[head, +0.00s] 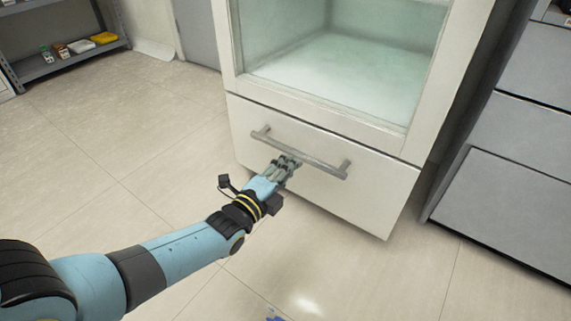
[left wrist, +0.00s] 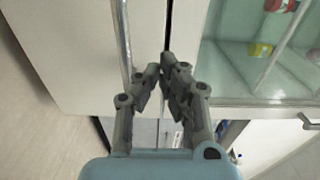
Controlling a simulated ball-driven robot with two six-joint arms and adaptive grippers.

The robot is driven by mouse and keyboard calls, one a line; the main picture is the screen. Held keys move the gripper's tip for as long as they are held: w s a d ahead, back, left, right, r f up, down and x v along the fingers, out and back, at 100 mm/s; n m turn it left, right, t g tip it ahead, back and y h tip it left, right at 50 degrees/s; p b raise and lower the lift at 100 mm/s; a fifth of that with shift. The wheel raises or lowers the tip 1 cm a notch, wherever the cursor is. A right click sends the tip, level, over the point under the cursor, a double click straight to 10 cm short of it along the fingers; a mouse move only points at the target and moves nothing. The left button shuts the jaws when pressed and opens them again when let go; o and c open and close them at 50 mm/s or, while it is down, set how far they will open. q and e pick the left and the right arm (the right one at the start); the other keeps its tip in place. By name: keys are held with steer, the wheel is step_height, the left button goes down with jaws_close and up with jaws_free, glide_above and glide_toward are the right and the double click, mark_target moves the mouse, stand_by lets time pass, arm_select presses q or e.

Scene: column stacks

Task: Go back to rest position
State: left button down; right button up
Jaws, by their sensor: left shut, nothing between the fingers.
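My left gripper (head: 289,164) is in front of the white cabinet's lower drawer (head: 330,192), close to its grey bar handle (head: 318,167). In the left wrist view my left gripper (left wrist: 158,78) has its fingertips drawn together with nothing between them. The handle (left wrist: 123,45) runs beside the fingers on the left there, not between them. I cannot tell whether a finger touches the bar. My right gripper is in neither view.
The cabinet's glass-fronted upper part (head: 340,70) stands above the drawer. Grey drawers (head: 510,200) stand on the right. A shelf (head: 62,60) with small items is at the far left. The tiled floor (head: 110,140) left of the cabinet is clear.

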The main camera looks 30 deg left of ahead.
arm_select(q)
steer(key=shift+s, duration=0.65)
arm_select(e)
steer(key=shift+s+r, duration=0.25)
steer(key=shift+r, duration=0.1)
